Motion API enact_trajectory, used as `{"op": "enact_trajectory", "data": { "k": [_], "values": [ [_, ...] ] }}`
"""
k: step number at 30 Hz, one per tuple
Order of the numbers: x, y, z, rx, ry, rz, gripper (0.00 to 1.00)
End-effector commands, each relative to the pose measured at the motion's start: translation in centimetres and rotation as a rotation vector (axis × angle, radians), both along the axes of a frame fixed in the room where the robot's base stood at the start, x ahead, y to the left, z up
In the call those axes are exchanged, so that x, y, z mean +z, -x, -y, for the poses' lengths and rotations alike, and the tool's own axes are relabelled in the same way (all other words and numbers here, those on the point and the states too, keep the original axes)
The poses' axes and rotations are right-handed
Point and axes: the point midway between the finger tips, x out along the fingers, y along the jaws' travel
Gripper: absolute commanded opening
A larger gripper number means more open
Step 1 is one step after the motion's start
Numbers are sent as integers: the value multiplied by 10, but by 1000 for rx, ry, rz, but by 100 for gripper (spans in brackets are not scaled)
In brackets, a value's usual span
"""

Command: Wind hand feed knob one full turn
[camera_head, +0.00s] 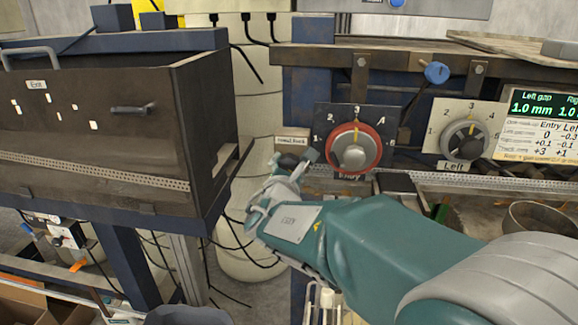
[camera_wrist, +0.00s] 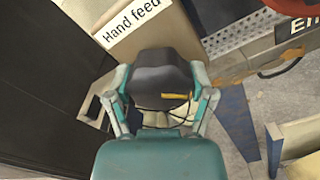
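The hand feed knob is a dark, rounded knob with a yellow mark on its face. It fills the middle of the wrist view (camera_wrist: 163,75), below a white "Hand feed" label (camera_wrist: 133,25). In the head view the knob (camera_head: 288,161) is small and partly hidden by my gripper. My gripper (camera_head: 292,170) reaches in from the lower right. In the wrist view its fingers (camera_wrist: 162,92) stand on either side of the knob, very near its sides. I cannot tell whether both pads press on it.
A red-rimmed Entry dial (camera_head: 354,150) is close to the right of my gripper. A grey Left dial (camera_head: 464,140) and a gap display (camera_head: 540,125) stand farther right. A dark box-shaped machine (camera_head: 110,120) is on the left. Cables hang in the gap between.

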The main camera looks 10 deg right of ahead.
Motion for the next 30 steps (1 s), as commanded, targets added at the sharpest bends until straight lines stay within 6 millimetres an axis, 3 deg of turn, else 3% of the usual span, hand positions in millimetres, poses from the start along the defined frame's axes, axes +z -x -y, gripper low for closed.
{"op": "enact_trajectory", "data": {
  "k": [1, 2, 17, 30],
  "values": [
    [-5, 0, -1, 2, -2, -12, 92],
    [-5, 0, -1, 2, -1, -11, 100],
    [-1, 5, -2, 1, -1, -3, 100],
    [-2, 81, -36, 6, -1, -3, 100]
  ]
}}
